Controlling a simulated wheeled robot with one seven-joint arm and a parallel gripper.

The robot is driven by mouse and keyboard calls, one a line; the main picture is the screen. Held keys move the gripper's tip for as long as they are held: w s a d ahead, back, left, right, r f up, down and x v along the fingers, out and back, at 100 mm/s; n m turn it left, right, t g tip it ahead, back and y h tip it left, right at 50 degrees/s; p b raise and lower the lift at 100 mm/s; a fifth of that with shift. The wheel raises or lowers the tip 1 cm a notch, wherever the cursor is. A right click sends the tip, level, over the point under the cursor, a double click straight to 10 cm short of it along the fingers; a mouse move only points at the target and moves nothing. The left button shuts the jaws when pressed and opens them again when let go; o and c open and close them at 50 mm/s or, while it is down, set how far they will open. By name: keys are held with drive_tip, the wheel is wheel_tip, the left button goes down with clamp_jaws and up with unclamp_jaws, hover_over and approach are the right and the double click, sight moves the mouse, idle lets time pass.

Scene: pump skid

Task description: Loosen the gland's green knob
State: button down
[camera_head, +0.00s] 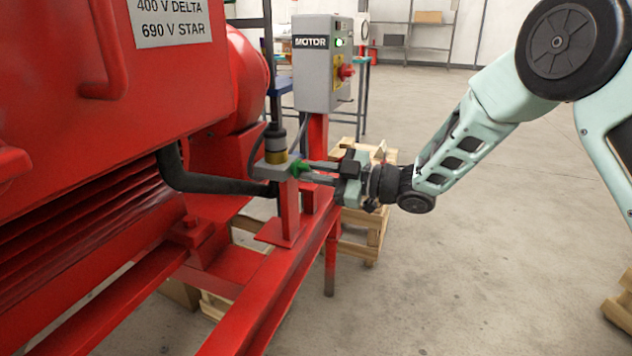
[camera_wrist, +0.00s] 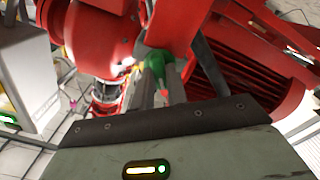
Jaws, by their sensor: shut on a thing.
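The green knob (camera_head: 299,168) sits on the front of a grey gland block (camera_head: 270,171) at the top of a red post. In the wrist view the green knob (camera_wrist: 153,58) shows between my fingertips. My gripper (camera_head: 306,171) reaches in from the right in the head view, with its fingers shut on the green knob. The fingers hide part of the knob. In the wrist view my gripper (camera_wrist: 157,72) points straight at the knob.
A grey motor box (camera_head: 318,65) with a green light and a red switch stands just behind. A black hose (camera_head: 215,183) runs left from the gland. The red skid frame (camera_head: 278,295) lies below. Wooden pallets (camera_head: 368,225) stand behind my gripper.

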drive_tip(key=n+b, duration=1)
drive_tip(key=b, duration=0.1)
drive_tip(key=shift+f+n, duration=0.25)
drive_tip(key=shift+n, duration=0.15)
drive_tip(key=shift+r, duration=0.1)
drive_tip(key=c, duration=1.4)
unclamp_jaws()
drive_tip(key=p+v, duration=0.3)
drive_tip(key=v, duration=1.4)
drive_tip(key=shift+d+p, duration=0.25)
drive_tip(key=shift+p, duration=0.05)
drive_tip(key=shift+s+r, duration=0.1)
drive_tip(key=shift+s, duration=0.05)
